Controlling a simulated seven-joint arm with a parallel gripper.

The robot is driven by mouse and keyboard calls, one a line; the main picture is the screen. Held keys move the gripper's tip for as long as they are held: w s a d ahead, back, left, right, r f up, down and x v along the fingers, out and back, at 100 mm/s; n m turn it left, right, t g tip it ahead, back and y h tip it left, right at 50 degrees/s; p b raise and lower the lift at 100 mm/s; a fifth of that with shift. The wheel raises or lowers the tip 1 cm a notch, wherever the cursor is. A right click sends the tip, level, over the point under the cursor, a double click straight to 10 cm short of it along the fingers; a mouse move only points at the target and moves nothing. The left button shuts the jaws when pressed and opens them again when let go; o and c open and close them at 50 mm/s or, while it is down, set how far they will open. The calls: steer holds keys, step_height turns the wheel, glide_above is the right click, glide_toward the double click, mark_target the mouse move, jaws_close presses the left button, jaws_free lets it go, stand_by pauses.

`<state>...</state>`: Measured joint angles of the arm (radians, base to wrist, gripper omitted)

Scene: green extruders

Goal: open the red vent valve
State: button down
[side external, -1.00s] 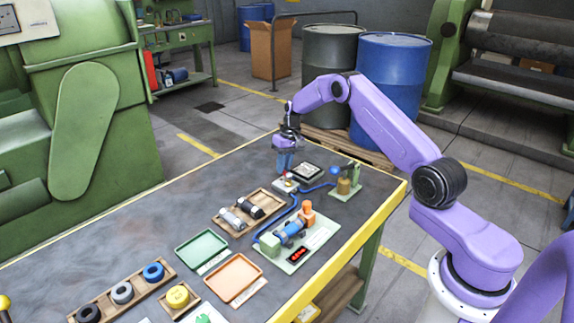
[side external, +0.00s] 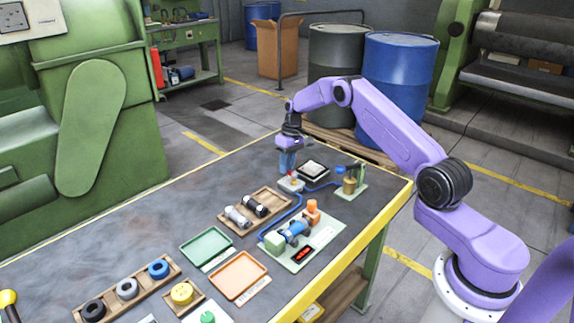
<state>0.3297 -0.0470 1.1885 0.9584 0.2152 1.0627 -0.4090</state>
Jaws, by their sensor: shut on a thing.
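The red vent valve (side external: 291,174) is a small red part on top of a pale block (side external: 291,185) near the far end of the table. My gripper (side external: 287,169) points down at it from above, with its blue fingers right at the red part. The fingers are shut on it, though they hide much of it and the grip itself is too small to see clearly. How far the valve is turned cannot be told.
A black-framed device (side external: 313,169) lies close on the right. A pump assembly (side external: 293,230), a wooden tray of cylinders (side external: 255,207) and empty green (side external: 206,247) and orange (side external: 238,275) trays lie nearer.

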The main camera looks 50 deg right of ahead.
steer(key=c, duration=1.1)
jaws_free()
steer(key=shift+r, duration=0.1)
steer(key=d+r, duration=0.1)
steer(key=r, duration=0.4)
steer(key=d+r, duration=0.1)
steer(key=r, duration=0.5)
steer(key=d+r, duration=0.1)
steer(key=r, duration=0.5)
steer(key=shift+d, duration=0.15)
steer(key=s+a+r+n, duration=0.1)
steer(key=s+a+r, duration=0.1)
steer(key=a, duration=0.6)
steer(key=s+a+r+n, duration=0.2)
steer(key=a, duration=0.5)
steer(key=s+a+r+n+h, duration=0.1)
steer(key=s+a+r+n, duration=0.15)
steer(key=s+a, duration=1)
steer(key=s+d+f+n, duration=0.1)
steer(key=s+n, duration=0.1)
steer(key=s, duration=0.8)
steer(key=s+d+f+n, duration=0.1)
steer(key=s+f+n, duration=0.1)
steer(key=s, duration=0.7)
steer(key=s+d+f+n, duration=0.2)
steer(key=s+n, duration=0.1)
steer(key=s, duration=0.7)
steer(key=shift+s+f+h, duration=0.1)
steer(key=shift+s+h, duration=0.2)
steer(key=shift+h, duration=0.1)
